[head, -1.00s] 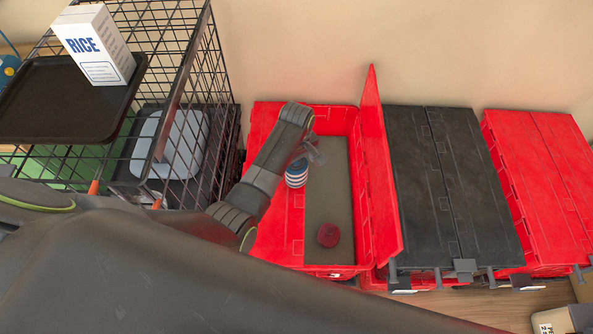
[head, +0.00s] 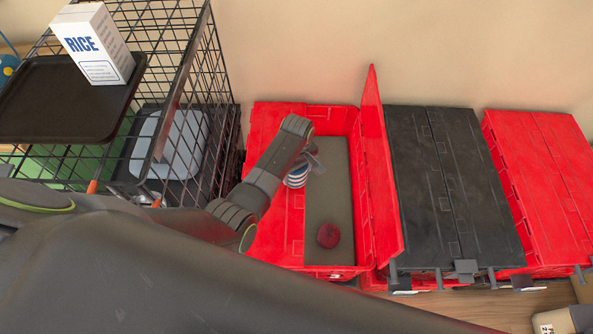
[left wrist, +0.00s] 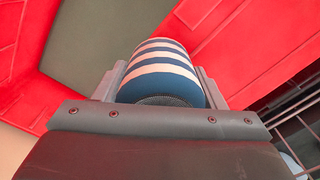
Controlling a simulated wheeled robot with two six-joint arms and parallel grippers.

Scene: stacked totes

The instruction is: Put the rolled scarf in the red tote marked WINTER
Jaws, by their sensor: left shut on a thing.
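The rolled scarf (head: 297,177), blue with white stripes, is held by my left gripper (head: 308,160) over the open red tote (head: 336,117) at the left of the row. In the left wrist view the scarf (left wrist: 163,75) sits between the two fingers of my left gripper (left wrist: 160,87). The scarf is above the tote's left part, and part of it is hidden behind the gripper in the head view. The tote's right lid flap stands upright. Its WINTER marking cannot be read here. My right gripper is not in view.
A dark red round item (head: 328,235) lies on the open tote's grey floor. A closed black tote (head: 455,190) and a closed red tote (head: 545,180) stand to the right. A wire cage (head: 190,100) stands left, with a rice box (head: 93,45) on a black tray (head: 60,105).

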